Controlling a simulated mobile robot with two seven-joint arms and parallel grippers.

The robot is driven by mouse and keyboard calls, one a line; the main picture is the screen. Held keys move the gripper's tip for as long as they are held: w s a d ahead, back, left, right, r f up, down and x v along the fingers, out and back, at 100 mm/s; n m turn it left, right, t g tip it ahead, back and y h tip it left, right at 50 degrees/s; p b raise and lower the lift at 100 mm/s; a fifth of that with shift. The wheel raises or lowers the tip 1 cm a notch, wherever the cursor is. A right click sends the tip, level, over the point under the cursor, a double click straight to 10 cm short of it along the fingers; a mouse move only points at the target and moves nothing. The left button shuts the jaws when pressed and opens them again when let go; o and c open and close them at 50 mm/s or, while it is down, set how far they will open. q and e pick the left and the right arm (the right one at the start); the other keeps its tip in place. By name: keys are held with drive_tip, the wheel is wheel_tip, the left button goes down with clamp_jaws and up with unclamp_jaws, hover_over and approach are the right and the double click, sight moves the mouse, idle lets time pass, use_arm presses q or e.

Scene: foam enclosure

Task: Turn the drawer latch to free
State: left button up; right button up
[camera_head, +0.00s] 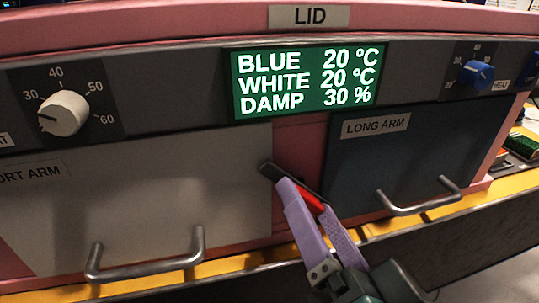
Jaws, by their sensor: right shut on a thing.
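The drawer latch (268,171) is a dark bar with a red part, on the pink strip between the two drawer fronts. It lies at a slant, and its upper left end overlaps the right edge of the white drawer (150,190), whose cut-off label reads "ORT ARM". My right gripper (305,195), with purple fingers, comes from the lower right. Its fingers are shut on the latch, with red showing between them, and they hide part of it. The dark blue drawer (400,155), labelled "LONG ARM", is to the right. Both drawers look closed. My left gripper is not in view.
Metal handles stick out from the white drawer (148,268) and the blue drawer (420,207). Above are a white knob (63,113), a green display (306,80) and a blue knob (477,75). A pink lid edge (160,28) runs along the top.

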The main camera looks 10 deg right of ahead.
drive_tip(key=m, duration=0.5)
drive_tip(key=shift+m, duration=1.8)
drive_tip(key=o, duration=1.4)
drive_tip(key=s+b, duration=0.1)
drive_tip(key=s, duration=0.9)
drive_tip(key=shift+d+b, duration=0.15)
drive_tip(key=shift+b, duration=0.25)
